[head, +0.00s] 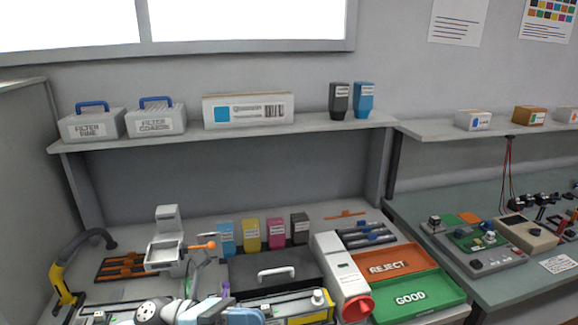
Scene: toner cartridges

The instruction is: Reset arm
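White and grey links of my own arm (150,312) show at the bottom edge, left of centre, and are cut off by the frame. I make out no fingertips of either gripper in the head view. Four toner cartridges stand in a row at the back of the bench: cyan (226,238), yellow (251,235), magenta (276,231) and black (299,228). A black toner bottle (339,101) and a blue one (364,100) stand upright on the shelf.
A dark case (240,283) lies mid-bench. A white device with a red end (338,270) stands right of it, beside the orange REJECT tray (381,257) and green GOOD tray (430,303). A grey stand (165,222) and yellow-black arm-like fixture (70,270) are at left.

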